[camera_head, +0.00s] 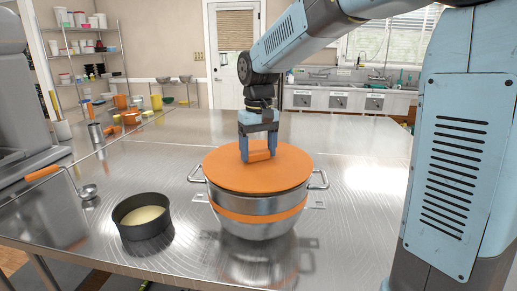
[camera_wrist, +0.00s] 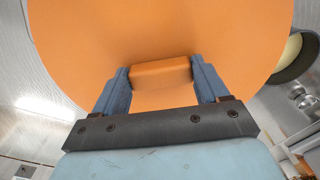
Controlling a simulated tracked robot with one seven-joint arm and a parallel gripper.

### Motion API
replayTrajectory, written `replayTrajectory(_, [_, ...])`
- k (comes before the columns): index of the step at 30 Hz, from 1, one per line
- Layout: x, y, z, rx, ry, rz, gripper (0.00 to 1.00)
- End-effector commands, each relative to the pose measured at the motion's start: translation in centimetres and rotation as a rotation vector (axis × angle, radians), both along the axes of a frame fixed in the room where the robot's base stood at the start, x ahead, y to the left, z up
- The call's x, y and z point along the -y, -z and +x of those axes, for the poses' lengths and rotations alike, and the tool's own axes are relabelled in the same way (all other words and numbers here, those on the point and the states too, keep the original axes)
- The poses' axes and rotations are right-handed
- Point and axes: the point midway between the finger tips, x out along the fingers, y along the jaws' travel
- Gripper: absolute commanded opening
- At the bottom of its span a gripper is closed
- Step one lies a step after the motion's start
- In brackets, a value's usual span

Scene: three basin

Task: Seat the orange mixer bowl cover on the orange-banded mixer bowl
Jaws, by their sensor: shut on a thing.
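The orange mixer bowl cover (camera_head: 225,168) is a flat disc with a block handle on top. It lies over the mouth of the orange-banded mixer bowl (camera_head: 257,222), a steel bowl with two side handles. The cover looks roughly level and close to the rim; a thin dark gap shows under its right edge, and I cannot tell if it touches all round. My gripper (camera_head: 259,157) is above the cover, shut on its handle. In the wrist view the two fingers (camera_wrist: 162,88) hold the handle's ends, and the cover (camera_wrist: 220,35) hides the bowl.
A dark round pan (camera_head: 143,228) with pale contents stands on the steel table left of the bowl. A ladle with an orange handle (camera_head: 44,173) lies further left. Orange containers (camera_head: 121,101) stand at the back left. The table right of the bowl is clear.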

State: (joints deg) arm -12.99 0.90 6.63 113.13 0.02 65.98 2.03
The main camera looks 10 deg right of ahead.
Motion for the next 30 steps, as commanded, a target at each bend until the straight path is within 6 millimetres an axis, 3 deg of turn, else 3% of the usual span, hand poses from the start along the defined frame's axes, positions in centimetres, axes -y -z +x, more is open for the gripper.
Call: replayTrajectory(30, [-0.07, 0.65, -0.03, 0.000, -0.001, 0.000, 0.41])
